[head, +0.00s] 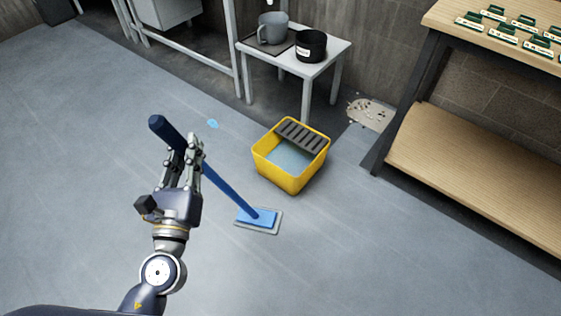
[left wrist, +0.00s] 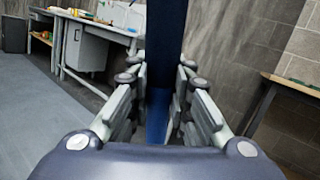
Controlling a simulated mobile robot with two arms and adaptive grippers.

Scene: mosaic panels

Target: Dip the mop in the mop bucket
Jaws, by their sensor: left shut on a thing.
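The blue mop (head: 228,188) has a long handle and a flat blue head on a pale grey pad (head: 258,219). It is tilted, with its handle top up to the left and its head at floor level. My left gripper (head: 186,142) is shut on the handle near its upper part. The handle (left wrist: 158,110) also shows between the fingers in the left wrist view. The yellow mop bucket (head: 287,178) stands on the floor behind and right of the mop head, apart from it. It holds bluish water and has a dark slatted wringer at its back. My right gripper is not in view.
A small white table (head: 330,55) with a grey watering can (head: 272,28) and a black pot (head: 311,45) stands behind the bucket. A wooden shelf unit (head: 480,185) stands at the right. Debris (head: 370,112) lies near the wall.

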